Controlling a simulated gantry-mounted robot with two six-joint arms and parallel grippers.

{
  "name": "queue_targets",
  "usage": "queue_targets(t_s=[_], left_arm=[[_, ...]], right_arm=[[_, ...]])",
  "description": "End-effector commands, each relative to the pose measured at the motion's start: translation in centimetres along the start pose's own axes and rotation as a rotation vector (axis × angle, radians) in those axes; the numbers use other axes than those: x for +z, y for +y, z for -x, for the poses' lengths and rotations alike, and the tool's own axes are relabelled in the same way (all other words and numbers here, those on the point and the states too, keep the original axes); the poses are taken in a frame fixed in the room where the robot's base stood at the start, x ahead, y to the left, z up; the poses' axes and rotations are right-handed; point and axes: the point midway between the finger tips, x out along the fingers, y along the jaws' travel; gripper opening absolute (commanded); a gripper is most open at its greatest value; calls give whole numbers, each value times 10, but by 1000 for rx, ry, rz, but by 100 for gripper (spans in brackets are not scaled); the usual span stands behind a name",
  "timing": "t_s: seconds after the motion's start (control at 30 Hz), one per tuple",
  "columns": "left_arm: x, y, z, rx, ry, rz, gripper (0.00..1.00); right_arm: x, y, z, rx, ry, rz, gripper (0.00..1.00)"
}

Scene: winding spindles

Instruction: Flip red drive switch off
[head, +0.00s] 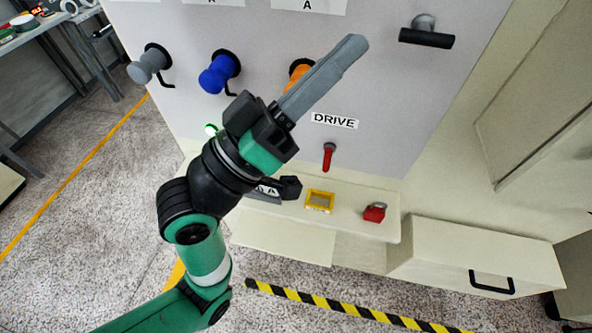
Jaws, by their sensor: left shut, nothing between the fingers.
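The red drive switch (328,154) is a small lever on the pale panel, below the DRIVE label (334,121). Its handle shows whole, roughly vertical in the picture. My left gripper (354,46) is shut and empty. Its long grey fingers point up and right in front of the panel, with the tips well above the switch in the picture. The gripper does not appear to touch the switch. My right gripper is out of view.
Grey (148,65), blue (219,74) and partly hidden orange (298,70) spindles stick out of the panel. A black handle (427,38) is at upper right. A ledge below holds a yellow frame (320,201) and a red padlock (375,212). A green light (211,130) is lit.

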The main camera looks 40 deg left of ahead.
Motion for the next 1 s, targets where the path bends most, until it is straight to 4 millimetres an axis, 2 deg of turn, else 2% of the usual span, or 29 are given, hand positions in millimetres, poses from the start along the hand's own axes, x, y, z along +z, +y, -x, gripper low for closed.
queue_targets(t_s=[0.17, 0.23, 0.4, 0.5, 0.6, 0.7, 0.77, 1.0], left_arm=[[50, -42, 34, -72, -143, 298, 0], [70, -62, 58, -132, -189, 441, 0], [109, -107, 138, -343, -227, 786, 0], [122, -121, 184, -465, -204, 928, 0], [128, -128, 219, -559, -173, 1009, 0], [132, -132, 239, -616, -152, 1045, 0], [134, -133, 246, -632, -146, 1054, 0], [135, -134, 248, -636, -145, 1056, 0]], right_arm=[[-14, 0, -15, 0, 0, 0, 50], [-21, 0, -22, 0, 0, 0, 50], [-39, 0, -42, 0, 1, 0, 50], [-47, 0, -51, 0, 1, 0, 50], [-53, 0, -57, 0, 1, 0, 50], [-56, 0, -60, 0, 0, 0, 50], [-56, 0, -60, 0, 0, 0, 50], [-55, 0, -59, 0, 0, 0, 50]])
